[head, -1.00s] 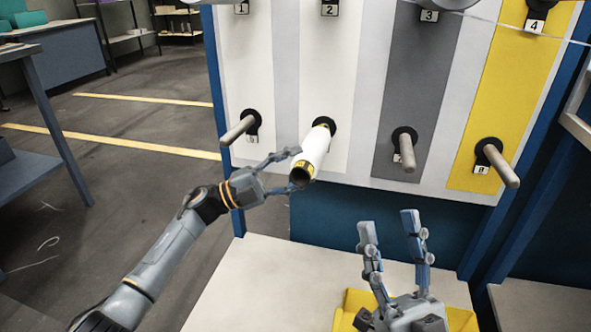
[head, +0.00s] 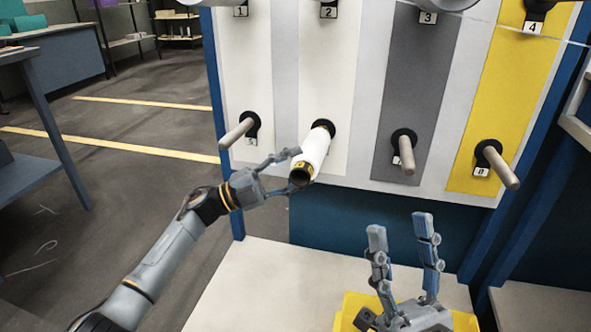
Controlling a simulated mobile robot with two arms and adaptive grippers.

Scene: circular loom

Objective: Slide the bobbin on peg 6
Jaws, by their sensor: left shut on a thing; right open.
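The white bobbin (head: 314,149) points out from the panel at the second lower position, below label 2. Its far end meets the black peg mount (head: 323,127), and its dark open end faces me. The peg there is hidden, apparently inside the bobbin, and its number label is not visible. My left gripper (head: 296,170) is shut on the bobbin near its front end, with one finger above and one below. My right gripper (head: 401,230) is open and empty, fingers pointing up, below the panel.
Bare pegs stand to the left (head: 237,132) and to the right, on the grey strip (head: 405,155) and yellow strip (head: 500,165). A yellow bin (head: 350,305) sits on the pale table (head: 265,280), partly behind my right gripper. The space before the panel is otherwise clear.

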